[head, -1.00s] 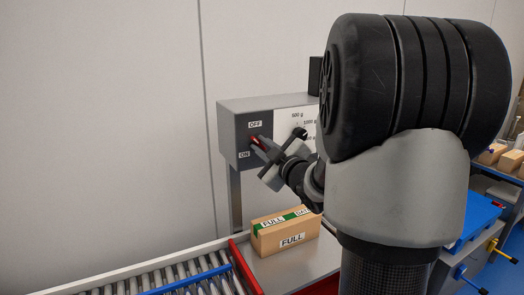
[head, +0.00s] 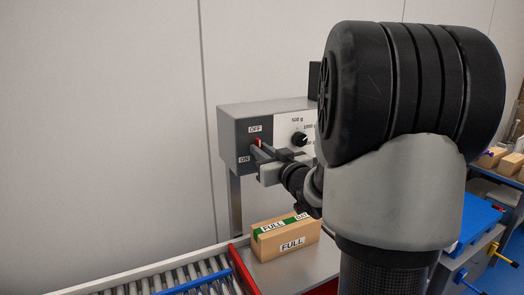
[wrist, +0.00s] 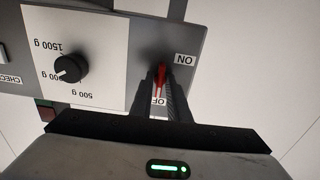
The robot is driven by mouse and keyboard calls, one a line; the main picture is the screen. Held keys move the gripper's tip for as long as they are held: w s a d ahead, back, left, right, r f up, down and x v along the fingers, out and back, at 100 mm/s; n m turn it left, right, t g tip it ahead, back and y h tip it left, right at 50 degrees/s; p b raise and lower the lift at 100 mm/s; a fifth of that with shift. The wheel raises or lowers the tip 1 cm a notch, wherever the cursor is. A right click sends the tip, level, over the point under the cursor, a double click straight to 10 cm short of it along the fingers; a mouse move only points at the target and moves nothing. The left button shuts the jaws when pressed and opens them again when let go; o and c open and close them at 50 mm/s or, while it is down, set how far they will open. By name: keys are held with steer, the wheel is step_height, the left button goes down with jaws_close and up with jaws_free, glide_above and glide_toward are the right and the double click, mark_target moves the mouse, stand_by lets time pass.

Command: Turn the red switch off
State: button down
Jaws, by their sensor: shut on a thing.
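The red switch (head: 258,142) is a small lever on the front of a grey control box (head: 228,118), between an OFF label (head: 254,129) above and an ON label (head: 244,160) below. My gripper (head: 262,154) is at the lever, with its fingers closed around it. In the wrist view, which is upside down, the red lever (wrist: 161,79) shows between the two dark fingers (wrist: 161,98). The ON label (wrist: 185,59) is clear there, and the OFF label (wrist: 159,101) is partly covered by a finger. The lever's tip points toward OFF.
A black dial (head: 299,139) with gram marks sits beside the switch on a white panel. A carton marked FULL (head: 286,236) stands below the box, beside a roller conveyor (head: 200,273) with a red end rail. My arm hides much of the right side.

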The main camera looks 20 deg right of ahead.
steer(key=shift+r, duration=0.15)
stand_by(0.4)
steer(key=c, duration=1.7)
jaws_free()
steer(key=shift+w, duration=0.1)
steer(key=shift+f, duration=0.2)
